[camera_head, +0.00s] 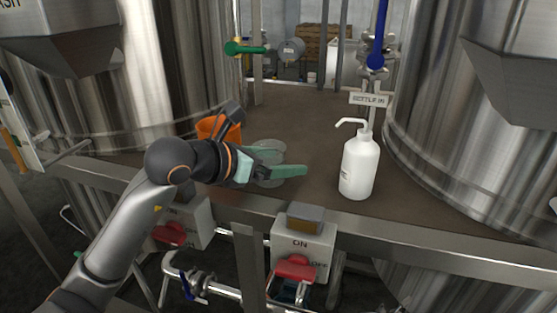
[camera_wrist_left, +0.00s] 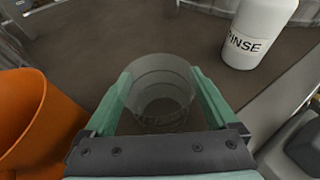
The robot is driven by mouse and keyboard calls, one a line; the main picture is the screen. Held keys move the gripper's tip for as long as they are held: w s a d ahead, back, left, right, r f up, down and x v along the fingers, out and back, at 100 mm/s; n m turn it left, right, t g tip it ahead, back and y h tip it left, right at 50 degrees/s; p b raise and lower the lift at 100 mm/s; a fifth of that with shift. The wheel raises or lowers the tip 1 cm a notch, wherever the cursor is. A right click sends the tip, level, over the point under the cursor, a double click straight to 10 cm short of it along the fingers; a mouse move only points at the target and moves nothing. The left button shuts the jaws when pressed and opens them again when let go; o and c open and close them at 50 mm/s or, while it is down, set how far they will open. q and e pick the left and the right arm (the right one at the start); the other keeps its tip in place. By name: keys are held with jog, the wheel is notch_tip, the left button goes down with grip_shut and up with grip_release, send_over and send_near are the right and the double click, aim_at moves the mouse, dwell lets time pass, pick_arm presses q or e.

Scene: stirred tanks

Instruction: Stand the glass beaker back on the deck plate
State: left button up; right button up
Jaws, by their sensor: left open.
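The clear glass beaker (camera_head: 268,146) appears upright at the deck plate (camera_head: 310,122), near its front edge. My left gripper (camera_head: 291,161) reaches in from the left, its green fingers open on either side of the beaker. In the left wrist view the beaker (camera_wrist_left: 160,75) shows between the two spread fingertips (camera_wrist_left: 160,78). Whether the fingers touch the glass cannot be told. The beaker's base looks to be at the deck, though the fingers partly hide it in the head view. My right gripper is not in view.
An orange container (camera_head: 208,128) stands close left of my gripper, and a white rinse bottle (camera_head: 359,165) stands to the right. Large steel tanks (camera_head: 455,90) flank the deck. The deck behind the beaker is clear.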

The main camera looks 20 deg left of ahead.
pick_arm(q)
jog(key=v, duration=1.2)
jog(key=shift+b, duration=0.4)
jog(key=shift+d, duration=0.1)
